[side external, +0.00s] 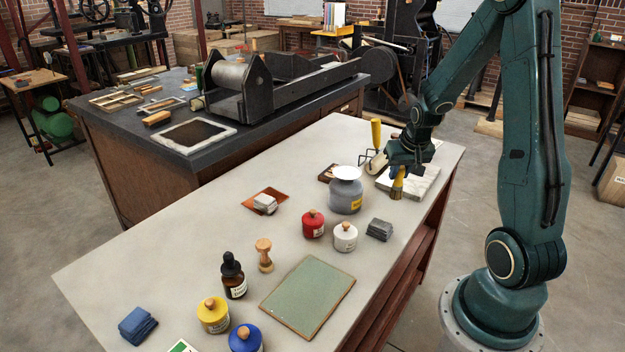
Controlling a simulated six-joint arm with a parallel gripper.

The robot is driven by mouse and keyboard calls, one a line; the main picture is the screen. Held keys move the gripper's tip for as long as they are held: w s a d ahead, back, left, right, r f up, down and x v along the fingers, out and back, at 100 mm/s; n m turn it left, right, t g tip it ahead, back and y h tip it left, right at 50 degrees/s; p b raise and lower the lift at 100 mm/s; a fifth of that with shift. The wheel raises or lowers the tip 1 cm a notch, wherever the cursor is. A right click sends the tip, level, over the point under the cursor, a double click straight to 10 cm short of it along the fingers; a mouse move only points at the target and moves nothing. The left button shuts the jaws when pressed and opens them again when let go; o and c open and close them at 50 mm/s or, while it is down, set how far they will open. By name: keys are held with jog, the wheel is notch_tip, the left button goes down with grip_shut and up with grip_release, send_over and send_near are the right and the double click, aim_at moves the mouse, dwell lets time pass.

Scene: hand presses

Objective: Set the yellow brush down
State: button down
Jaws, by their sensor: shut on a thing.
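The yellow brush (397,188) hangs upright below my gripper (398,171) in the side external view, at the far right part of the light table. My gripper is shut on its upper part, and the fingers hide much of it. The brush's lower end is in front of a pale marbled slab (424,184). I cannot tell whether it touches the slab or the table.
A roller with a yellow handle (376,133) stands just left of my gripper. A grey tin with a white top (345,190) and a grey cloth stack (379,229) are near. A green mat (308,296) and several coloured jars lie nearer the camera. Bare tabletop (170,240) lies left.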

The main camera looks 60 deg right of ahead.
aim_at(400, 184)
jog(key=shift+f, duration=1.5)
jog(key=shift+f, duration=1.9)
jog(key=shift+f, duration=0.1)
jog(key=c, duration=1.2)
grip_release()
jog(key=shift+c, duration=0.2)
jog(key=shift+s+a+r, duration=0.1)
jog(key=shift+r, duration=0.5)
jog(key=v, duration=1.1)
